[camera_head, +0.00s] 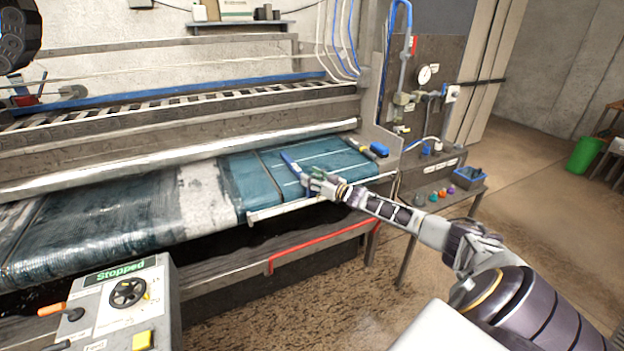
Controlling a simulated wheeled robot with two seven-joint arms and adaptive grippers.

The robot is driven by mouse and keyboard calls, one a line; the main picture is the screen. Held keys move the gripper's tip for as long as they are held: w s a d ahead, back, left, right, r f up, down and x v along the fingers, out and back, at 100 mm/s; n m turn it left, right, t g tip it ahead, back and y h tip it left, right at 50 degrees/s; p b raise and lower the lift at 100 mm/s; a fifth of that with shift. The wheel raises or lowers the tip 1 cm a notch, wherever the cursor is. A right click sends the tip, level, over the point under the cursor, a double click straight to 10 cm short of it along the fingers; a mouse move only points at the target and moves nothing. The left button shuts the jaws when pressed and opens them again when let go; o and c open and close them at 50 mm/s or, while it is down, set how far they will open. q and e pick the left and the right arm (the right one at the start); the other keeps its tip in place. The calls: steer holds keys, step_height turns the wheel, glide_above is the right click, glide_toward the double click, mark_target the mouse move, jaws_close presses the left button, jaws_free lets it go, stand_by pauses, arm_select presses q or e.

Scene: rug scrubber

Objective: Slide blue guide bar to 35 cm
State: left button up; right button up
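A narrow blue bar (291,164), which looks like the guide bar, lies across the teal belt (235,182) of the rug machine, right of the belt's middle. Its near end meets the fingers of my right gripper (309,181), at the front edge of the belt. The fingers are small here and cover that end of the bar, so I cannot tell whether they are closed on it. Pale lines cross the belt beside the bar. I cannot read any centimetre marks. My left gripper is not to be made out.
A control box (112,306) reading "Stopped" stands at the lower left. A red rail (318,245) runs below the belt front. A blue-handled tool (379,149) lies at the belt's right end. A side shelf (440,192) holds small coloured items. A green bin (584,155) stands far right.

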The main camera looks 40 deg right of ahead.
steer(key=s+d, duration=0.2)
steer(key=s, duration=0.9)
steer(key=shift+s, duration=0.4)
stand_by(1.8)
stand_by(0.5)
stand_by(0.4)
